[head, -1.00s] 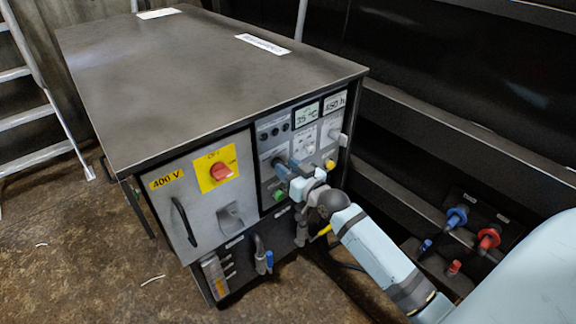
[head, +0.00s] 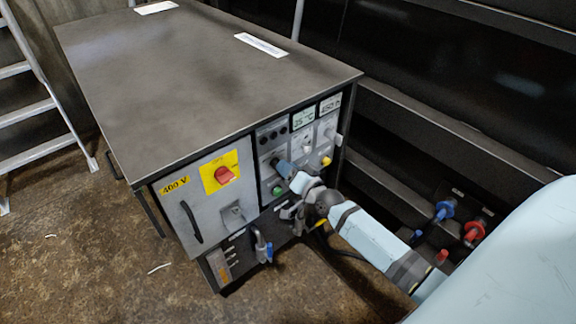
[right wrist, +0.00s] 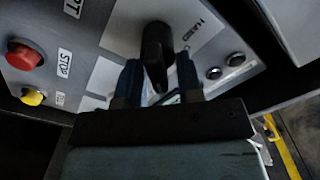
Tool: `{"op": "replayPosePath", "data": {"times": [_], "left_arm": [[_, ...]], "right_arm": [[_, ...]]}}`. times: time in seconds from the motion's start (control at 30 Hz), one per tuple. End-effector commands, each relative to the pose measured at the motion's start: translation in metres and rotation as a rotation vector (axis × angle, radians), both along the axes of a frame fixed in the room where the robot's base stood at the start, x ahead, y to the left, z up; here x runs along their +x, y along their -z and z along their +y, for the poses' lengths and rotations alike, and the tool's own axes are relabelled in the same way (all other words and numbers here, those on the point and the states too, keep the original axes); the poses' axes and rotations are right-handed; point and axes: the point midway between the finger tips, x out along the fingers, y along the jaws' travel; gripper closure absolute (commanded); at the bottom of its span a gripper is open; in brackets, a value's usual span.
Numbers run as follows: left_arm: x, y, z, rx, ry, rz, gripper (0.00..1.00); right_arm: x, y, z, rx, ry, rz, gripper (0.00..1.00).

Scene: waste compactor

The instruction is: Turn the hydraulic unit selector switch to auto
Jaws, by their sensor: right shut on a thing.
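The hydraulic unit (head: 215,75) is a dark-topped cabinet with a control panel on its front. My right gripper (head: 283,168) is at the middle of that panel. In the right wrist view its two dark fingers (right wrist: 160,80) stand on either side of a black selector switch handle (right wrist: 156,48), shut on it. The handle's far end sticks out beyond the fingers. In the head view the gripper hides the switch, and I cannot read which position it points to. My left gripper is not in view.
A red switch (head: 224,174) on a yellow plate and a green button (head: 277,190) are left of and below the gripper. The wrist view shows a red button (right wrist: 24,55) and a yellow button (right wrist: 32,97). Blue (head: 444,210) and red (head: 473,231) valves are at right.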

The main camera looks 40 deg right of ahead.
Motion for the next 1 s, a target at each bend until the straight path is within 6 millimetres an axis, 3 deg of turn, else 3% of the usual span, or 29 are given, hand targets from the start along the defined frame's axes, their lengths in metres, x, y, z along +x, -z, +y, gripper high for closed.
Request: {"op": "replayPosePath", "data": {"times": [0.57, 0.6, 1.0], "left_arm": [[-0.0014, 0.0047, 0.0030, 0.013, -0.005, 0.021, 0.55], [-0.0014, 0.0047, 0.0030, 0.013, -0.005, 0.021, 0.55], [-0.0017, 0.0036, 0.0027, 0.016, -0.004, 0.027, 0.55]], "right_arm": [[0.0002, 0.0001, -0.0005, 0.039, 0.001, 0.002, 0.90], [0.0002, 0.0001, -0.0005, 0.039, 0.001, 0.002, 0.62], [-0.0076, -0.0001, -0.0011, 0.037, 0.001, 0.004, 0.61]]}}
